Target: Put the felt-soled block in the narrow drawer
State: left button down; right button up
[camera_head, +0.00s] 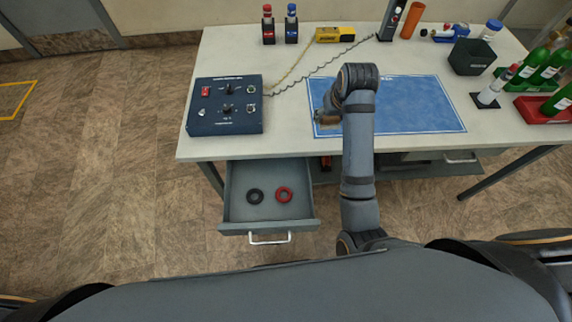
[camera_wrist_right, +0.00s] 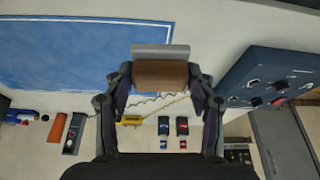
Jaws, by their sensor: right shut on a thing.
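My right gripper (camera_head: 328,113) is shut on the felt-soled block (camera_wrist_right: 160,74), a brown block with a grey layer along one side. In the right wrist view the block sits between the two fingers (camera_wrist_right: 160,88). In the head view the gripper and block are over the left end of the blue mat, and the arm partly hides them. An open drawer (camera_head: 240,211) sticks out below the table's left part. It holds a black ring (camera_head: 255,196) and a red ring (camera_head: 284,194). My left gripper is not in view.
A dark blue control box (camera_head: 225,120) stands at the table's left front, above the open drawer. The blue mat (camera_head: 420,110) is otherwise bare. Green bottles (camera_head: 541,66) and a dark bin (camera_head: 472,56) stand at the right. Another drawer handle (camera_head: 461,160) shows under the right part.

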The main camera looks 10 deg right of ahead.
aim_at(269, 170)
jog(key=i+j+z, duration=0.15)
jog(key=j+z, duration=0.3)
jog(key=j, duration=0.5)
jog(key=j+z, duration=0.45)
jog(key=j, duration=1.05)
